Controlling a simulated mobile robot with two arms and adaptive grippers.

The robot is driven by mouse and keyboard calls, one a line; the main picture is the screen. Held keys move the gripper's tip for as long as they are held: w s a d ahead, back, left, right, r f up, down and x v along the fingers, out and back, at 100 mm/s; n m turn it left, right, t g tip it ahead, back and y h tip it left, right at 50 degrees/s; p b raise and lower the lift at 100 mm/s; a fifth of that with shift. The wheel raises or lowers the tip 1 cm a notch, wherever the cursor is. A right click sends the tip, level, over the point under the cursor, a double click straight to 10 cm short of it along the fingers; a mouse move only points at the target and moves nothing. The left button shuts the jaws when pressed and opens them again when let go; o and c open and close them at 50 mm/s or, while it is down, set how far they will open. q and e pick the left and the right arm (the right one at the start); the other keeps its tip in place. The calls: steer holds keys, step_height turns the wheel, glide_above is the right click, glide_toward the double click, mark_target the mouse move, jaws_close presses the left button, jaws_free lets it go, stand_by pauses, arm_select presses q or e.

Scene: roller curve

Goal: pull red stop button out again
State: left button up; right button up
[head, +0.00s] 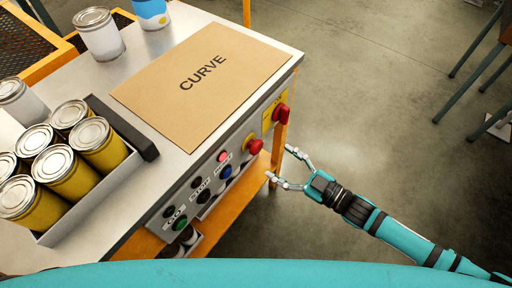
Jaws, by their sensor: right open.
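The red stop button (255,146) is a round mushroom head on a yellow base, sticking out from the grey control panel (238,139) on the side of the bench. From this angle I cannot tell if it is pushed in or out. My right gripper (279,162) is open and empty, just right of the button and slightly lower in the picture. Its fingers point left toward the panel, and they look apart from the button. My left gripper is not in view.
A red switch handle (282,115) sits on a yellow plate beside the button. Smaller buttons, including a blue one (226,172) and a green one (180,223), are further left. A cardboard sheet marked CURVE (203,84) and a tray of cans (99,200) lie on top.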

mark_target(259, 148)
steer(key=b+x, duration=0.2)
steer(key=x, duration=0.7)
steer(key=c, duration=1.3)
steer(key=shift+s+d+p, duration=0.3)
steer(key=shift+d+p, duration=0.15)
steer(key=shift+d, duration=0.05)
steer(key=shift+c, duration=0.2)
steer(key=shift+a, duration=0.1)
steer(key=o, duration=1.3)
steer(key=shift+o, duration=0.2)
steer(key=v, duration=1.2)
